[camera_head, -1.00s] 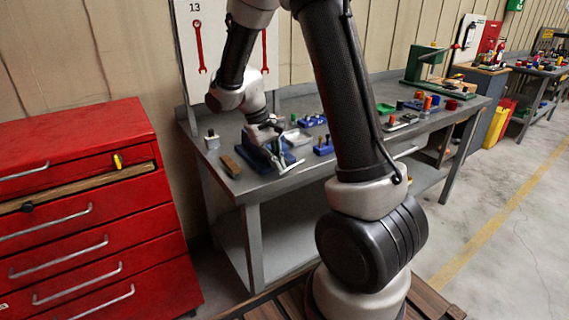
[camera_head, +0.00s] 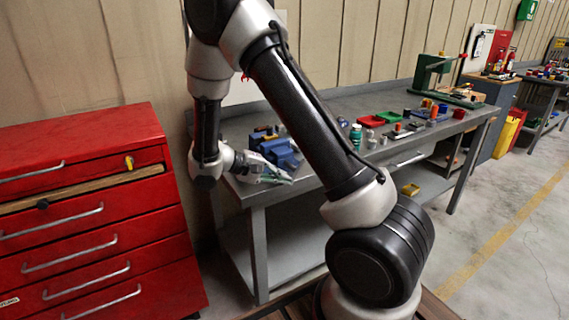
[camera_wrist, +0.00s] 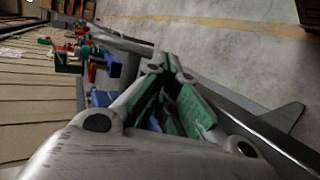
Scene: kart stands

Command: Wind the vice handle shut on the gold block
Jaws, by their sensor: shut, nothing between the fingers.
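A blue vice (camera_head: 284,156) stands near the left front part of the grey workbench (camera_head: 330,180) in the head view. My gripper (camera_head: 284,178) is low at its front left side, by the bench's front edge, with its fingers pointing right. Its fingers are shut with nothing between them. In the wrist view the grey fingers with green pads (camera_wrist: 166,66) come together at their tips. The vice handle cannot be told apart from my fingers in the head view. The gold block cannot be made out clearly. Whether my gripper touches the vice or handle cannot be told.
A red drawer cabinet (camera_head: 90,210) stands left of the bench. A teal can (camera_head: 356,134), a red tray (camera_head: 372,121) and a green tray (camera_head: 389,116) stand right of the vice. A green press (camera_head: 430,75) is at the far right end. Open floor lies at the right.

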